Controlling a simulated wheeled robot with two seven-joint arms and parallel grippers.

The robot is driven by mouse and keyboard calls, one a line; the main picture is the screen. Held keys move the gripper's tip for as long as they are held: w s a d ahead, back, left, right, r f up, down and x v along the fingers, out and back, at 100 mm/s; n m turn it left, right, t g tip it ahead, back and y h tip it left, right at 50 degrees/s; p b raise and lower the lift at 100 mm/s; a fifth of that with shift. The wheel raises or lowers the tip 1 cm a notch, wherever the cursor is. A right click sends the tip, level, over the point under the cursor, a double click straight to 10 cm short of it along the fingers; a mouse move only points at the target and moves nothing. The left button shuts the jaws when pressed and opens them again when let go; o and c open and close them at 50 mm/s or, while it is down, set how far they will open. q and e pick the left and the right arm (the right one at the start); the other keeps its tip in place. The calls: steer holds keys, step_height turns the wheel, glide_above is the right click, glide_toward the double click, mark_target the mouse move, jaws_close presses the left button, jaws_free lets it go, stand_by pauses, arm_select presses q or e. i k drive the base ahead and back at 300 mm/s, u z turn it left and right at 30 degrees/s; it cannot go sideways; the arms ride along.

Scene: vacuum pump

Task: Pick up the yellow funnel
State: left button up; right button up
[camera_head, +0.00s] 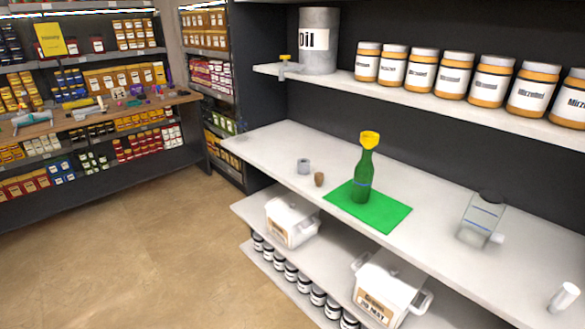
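The yellow funnel (370,139) sits upright in the mouth of a green bottle (362,178). Its wide cup is at the top, and its lower end is hidden inside the bottle neck. The bottle stands on a green mat (388,216) on the white shelf top (272,145). Neither of my grippers is in view.
A grey ring-like part (303,166) and a brown cork (319,179) lie left of the mat. A clear container (481,219) and a white cylinder (564,297) stand to the right. An oil tank (319,50) and several jars (457,75) fill the shelf above.

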mark_target(368, 140)
steer(key=u, duration=0.55)
steer(key=k, duration=1.35)
steer(key=u, duration=0.8)
steer(key=i, duration=3.15)
steer(key=z, duration=0.75)
steer(key=i, duration=0.95)
steer(key=z, duration=1.65)
steer(key=i, duration=0.7)
steer(key=z, duration=0.6)
